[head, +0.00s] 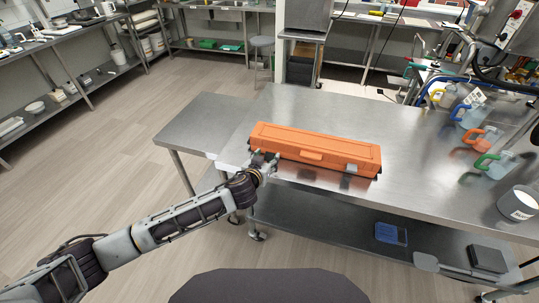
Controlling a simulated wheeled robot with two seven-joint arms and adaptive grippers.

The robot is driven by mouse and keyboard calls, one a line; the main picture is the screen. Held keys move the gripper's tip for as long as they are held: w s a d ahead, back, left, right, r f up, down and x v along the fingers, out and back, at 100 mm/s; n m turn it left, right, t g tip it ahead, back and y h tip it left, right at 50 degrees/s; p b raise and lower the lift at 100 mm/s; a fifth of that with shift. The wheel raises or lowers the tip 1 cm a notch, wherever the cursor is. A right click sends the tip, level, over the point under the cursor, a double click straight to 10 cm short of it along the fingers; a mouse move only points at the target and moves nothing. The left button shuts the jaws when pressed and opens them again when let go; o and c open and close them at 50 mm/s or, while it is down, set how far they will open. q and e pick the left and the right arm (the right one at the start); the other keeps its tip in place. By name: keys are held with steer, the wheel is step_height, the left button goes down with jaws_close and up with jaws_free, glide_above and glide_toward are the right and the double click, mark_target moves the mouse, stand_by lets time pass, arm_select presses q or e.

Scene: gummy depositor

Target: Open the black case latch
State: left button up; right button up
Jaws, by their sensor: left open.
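A long orange case (318,143) lies closed on the steel table (415,160). I see no black case. The orange case has a handle at the middle of its front (312,156) and a small grey latch (350,168) near the right end of its front. My left gripper (263,160) is open at the left end of the case's front, very close to it. It covers that part of the front, so any latch there is hidden. I cannot tell whether the fingers touch the case. My right gripper is not in view.
Bottles with coloured handles, such as a green one (494,165), and a white tub (518,203) stand at the table's right. A lower steel side table (205,125) adjoins on the left.

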mark_target(270, 155)
arm_select(q)
steer(key=shift+x, duration=2.2)
steer(key=shift+c, duration=0.3)
steer(key=c, duration=1)
